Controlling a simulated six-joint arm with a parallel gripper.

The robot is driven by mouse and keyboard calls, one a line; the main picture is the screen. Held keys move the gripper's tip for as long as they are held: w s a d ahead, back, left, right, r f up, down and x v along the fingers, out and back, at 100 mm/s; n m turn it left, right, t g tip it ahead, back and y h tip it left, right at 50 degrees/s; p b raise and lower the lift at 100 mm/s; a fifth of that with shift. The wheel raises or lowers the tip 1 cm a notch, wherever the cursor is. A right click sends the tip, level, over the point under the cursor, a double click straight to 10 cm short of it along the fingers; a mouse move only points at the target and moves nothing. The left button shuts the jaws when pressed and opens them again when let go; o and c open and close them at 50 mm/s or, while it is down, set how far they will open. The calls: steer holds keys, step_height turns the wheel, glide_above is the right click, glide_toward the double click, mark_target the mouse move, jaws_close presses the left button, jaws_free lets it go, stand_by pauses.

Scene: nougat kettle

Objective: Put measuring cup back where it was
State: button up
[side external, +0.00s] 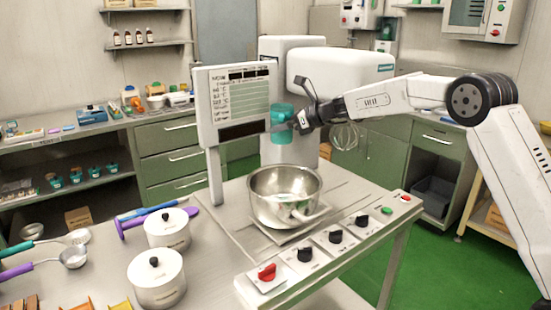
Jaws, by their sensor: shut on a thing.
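My gripper (298,121) is at the end of the arm reaching in from the right, in front of the white mixing machine. It is shut on a teal cup-like thing, which I take to be the measuring cup (282,113). The cup is held in the air, above the steel kettle bowl (285,195) and close to the right edge of the white display panel (238,105). A larger teal shape shows just below the cup; I cannot tell whether it is part of it. The fingertips are small and partly hidden against the cup.
Two lidded white pots (157,281) stand on the steel table. Ladles with purple and teal handles (73,257) lie at the left. A control strip with several knobs (335,236) runs along the front edge. A wire whisk (345,136) hangs behind my gripper.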

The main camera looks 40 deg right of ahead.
steer(key=s+a+f+n+g+y, duration=0.2)
steer(key=s+a+f, duration=0.3)
steer(key=a, duration=0.5)
steer(key=s+a+f+n+g+y, duration=0.2)
steer(key=s+a+f, duration=0.4)
steer(key=a, duration=0.4)
steer(key=s+a+f+n+g+y, duration=0.1)
steer(key=s+a+f+n+g, duration=0.1)
steer(key=s+a+f, duration=0.35)
steer(key=s+a+f+n+g+y, duration=0.1)
steer(key=s+a+f+n, duration=0.1)
steer(key=s+a, duration=0.65)
steer(key=w+a+f, duration=0.1)
steer(key=w+f, duration=0.1)
steer(key=w+a+f, duration=0.1)
steer(key=w+f, duration=0.2)
steer(key=w+a+f, duration=0.1)
steer(key=w+f, duration=0.2)
steer(key=shift+w+a+f, duration=0.15)
steer(key=shift+a, duration=0.2)
steer(key=shift+w+a+f, duration=0.2)
steer(key=shift+w+f, duration=0.2)
steer(key=shift+f, duration=0.05)
